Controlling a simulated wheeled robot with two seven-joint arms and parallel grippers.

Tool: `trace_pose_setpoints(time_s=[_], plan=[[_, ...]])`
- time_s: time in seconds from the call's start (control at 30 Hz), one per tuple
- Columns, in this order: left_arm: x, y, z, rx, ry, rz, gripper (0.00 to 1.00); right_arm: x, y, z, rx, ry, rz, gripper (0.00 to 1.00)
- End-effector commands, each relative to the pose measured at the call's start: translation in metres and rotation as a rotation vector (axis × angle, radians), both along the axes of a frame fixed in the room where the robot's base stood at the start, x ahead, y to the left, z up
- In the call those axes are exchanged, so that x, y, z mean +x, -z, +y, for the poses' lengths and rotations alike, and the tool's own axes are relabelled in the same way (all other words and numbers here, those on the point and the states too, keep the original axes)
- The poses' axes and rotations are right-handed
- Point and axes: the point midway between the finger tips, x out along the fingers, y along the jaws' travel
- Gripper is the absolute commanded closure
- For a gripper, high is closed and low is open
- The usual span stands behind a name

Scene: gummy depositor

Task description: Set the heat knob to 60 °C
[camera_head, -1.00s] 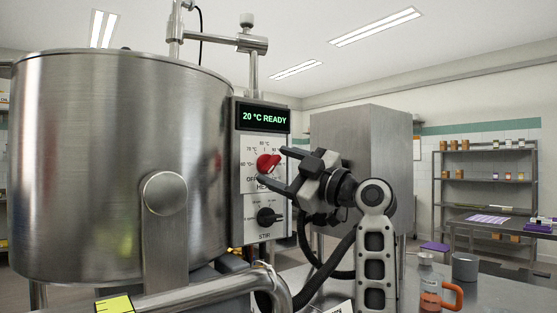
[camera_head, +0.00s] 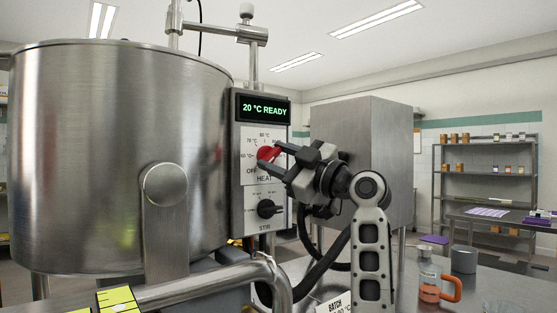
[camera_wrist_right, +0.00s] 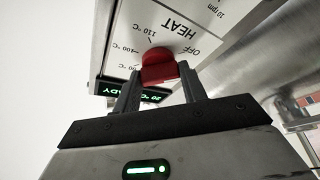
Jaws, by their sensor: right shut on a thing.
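The red heat knob (camera_head: 267,153) is on the white dial plate of the control panel, above the word HEAT. My right gripper (camera_head: 272,155) is shut on the knob from the right. In the right wrist view the red knob (camera_wrist_right: 159,67) sits between the two fingertips (camera_wrist_right: 158,80). The dial has marks such as OFF, 60 °C, 70 °C and 80 °C; some marks are covered by my gripper. The exact mark the knob points to is hard to tell. The green display (camera_head: 264,108) reads 20 °C READY. My left gripper is not in view.
The black stir knob (camera_head: 268,208) is just below the heat knob. A large steel kettle (camera_head: 110,150) stands left of the panel. A steel pipe (camera_head: 215,278) crosses below.

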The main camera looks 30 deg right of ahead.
Motion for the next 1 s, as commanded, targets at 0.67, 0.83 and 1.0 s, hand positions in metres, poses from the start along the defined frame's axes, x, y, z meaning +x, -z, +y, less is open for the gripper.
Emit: trace_pose_setpoints(time_s=[0.67, 0.83, 1.0], plan=[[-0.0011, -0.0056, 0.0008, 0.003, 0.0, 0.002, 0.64, 0.0002, 0.0016, 0.0038, 0.516, -0.001, 0.045, 0.81], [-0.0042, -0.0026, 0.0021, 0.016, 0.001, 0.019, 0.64, 0.0003, 0.0017, 0.0045, 0.615, -0.001, 0.054, 0.81], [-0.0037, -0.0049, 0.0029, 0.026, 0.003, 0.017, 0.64, 0.0002, 0.0022, 0.0044, 0.676, 0.0, 0.058, 0.81]])
